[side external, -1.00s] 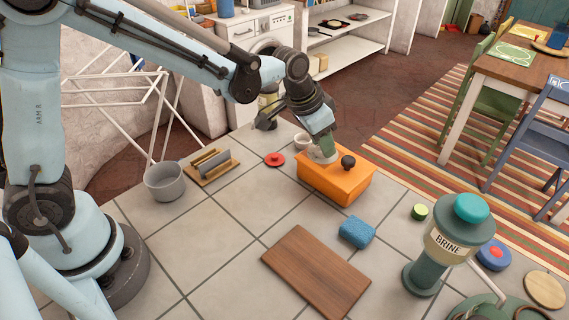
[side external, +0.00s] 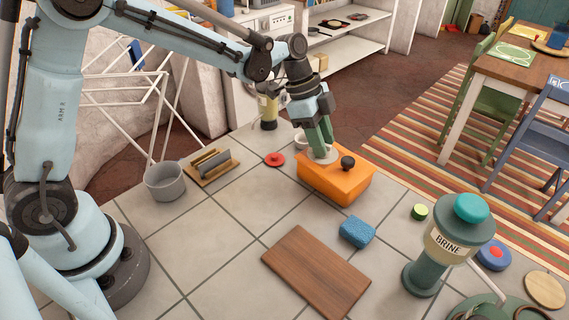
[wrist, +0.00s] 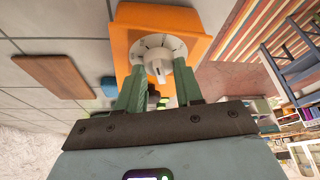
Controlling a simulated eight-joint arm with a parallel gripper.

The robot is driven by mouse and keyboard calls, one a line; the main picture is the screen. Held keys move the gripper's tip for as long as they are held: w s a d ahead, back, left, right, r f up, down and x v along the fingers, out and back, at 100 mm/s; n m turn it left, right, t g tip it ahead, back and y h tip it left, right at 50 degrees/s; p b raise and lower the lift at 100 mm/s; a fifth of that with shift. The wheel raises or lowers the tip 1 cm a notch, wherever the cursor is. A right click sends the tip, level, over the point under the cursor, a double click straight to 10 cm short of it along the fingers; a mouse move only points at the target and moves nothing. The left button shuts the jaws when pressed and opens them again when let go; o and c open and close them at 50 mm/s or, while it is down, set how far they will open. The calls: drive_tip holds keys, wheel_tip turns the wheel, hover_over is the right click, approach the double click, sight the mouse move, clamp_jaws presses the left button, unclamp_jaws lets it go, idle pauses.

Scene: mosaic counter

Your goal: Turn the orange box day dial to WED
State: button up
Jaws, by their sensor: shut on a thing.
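The orange box (side external: 338,182) stands on the tiled counter in the side external view. A pale dial (side external: 331,158) sits on its top, beside a black round knob (side external: 347,162). In the wrist view, the orange box (wrist: 121,40) carries the white dial (wrist: 150,42) with small dark marks and a raised grip (wrist: 158,66). My gripper (side external: 320,150) reaches down onto the dial from above. In the wrist view my gripper (wrist: 159,82) has its green fingers on both sides of the dial's grip, shut on it. The day words are too small to read.
A blue sponge (side external: 357,232) and a brown board (side external: 316,272) lie in front of the box. A red disc (side external: 274,159) lies to its left. The BRINE dispenser (side external: 430,258) stands front right. A grey pot (side external: 165,181) and a rack (side external: 211,166) are left.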

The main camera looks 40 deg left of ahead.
drive_tip(key=shift+w+m+g, duration=0.1)
drive_tip(key=shift+m+g, duration=0.4)
drive_tip(key=shift+m, duration=1.2)
drive_tip(key=o, duration=1)
drive_tip(key=v, duration=1.2)
drive_tip(key=shift+w+a, duration=0.1)
drive_tip(key=shift+w, duration=0.1)
